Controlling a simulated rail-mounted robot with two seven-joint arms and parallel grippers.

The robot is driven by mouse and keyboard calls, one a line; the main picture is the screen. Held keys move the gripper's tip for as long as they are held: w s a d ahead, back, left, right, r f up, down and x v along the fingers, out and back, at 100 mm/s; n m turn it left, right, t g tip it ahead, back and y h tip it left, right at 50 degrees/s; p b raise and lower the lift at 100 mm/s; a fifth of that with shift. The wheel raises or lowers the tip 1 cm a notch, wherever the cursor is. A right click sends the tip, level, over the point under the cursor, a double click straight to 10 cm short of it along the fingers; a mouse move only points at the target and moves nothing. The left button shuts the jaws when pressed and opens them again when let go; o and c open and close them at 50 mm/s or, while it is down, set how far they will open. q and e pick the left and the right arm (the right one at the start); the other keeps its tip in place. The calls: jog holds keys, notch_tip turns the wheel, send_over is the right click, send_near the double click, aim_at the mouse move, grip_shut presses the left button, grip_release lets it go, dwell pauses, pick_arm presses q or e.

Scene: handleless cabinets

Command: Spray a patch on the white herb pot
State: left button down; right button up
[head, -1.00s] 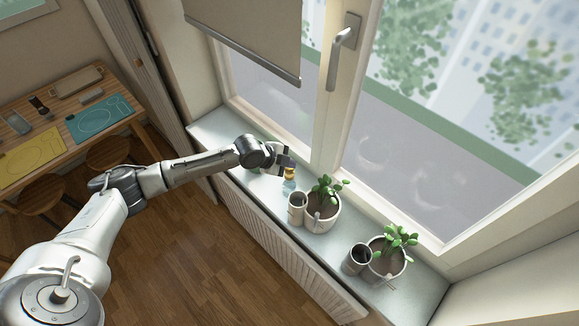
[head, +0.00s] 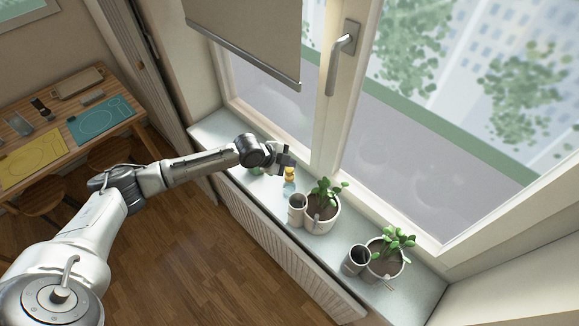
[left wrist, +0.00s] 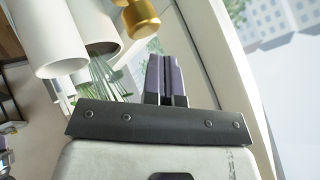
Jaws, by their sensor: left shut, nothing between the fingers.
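Two pale pots with leafy green plants stand on the window sill: a nearer-left pot (head: 322,222) and a right one (head: 386,270). I cannot tell which is the herb pot. A small spray bottle with a gold top (head: 290,174) and a clear bluish body stands left of the first pot. My left gripper (head: 287,160) is right by the bottle's top, shut and empty. In the left wrist view its fingers (left wrist: 166,78) are together, with a gold part (left wrist: 138,17) beyond them, apart from them. My right gripper is out of view.
Grey-white cups stand beside each pot, one at left (head: 297,210) and one at right (head: 356,260). The window with its handle (head: 342,55) rises behind the narrow sill (head: 425,292). A wooden table with mats (head: 100,120) is at far left.

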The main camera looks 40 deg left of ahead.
aim_at(289, 171)
pick_arm(q)
jog(key=shift+r, duration=0.2)
notch_tip(289, 171, up, 6)
jog(key=p, duration=0.4)
jog(key=shift+f+p, duration=0.1)
jog(key=shift+p, duration=0.3)
dwell(0.5)
dwell(0.8)
dwell(0.7)
dwell(0.4)
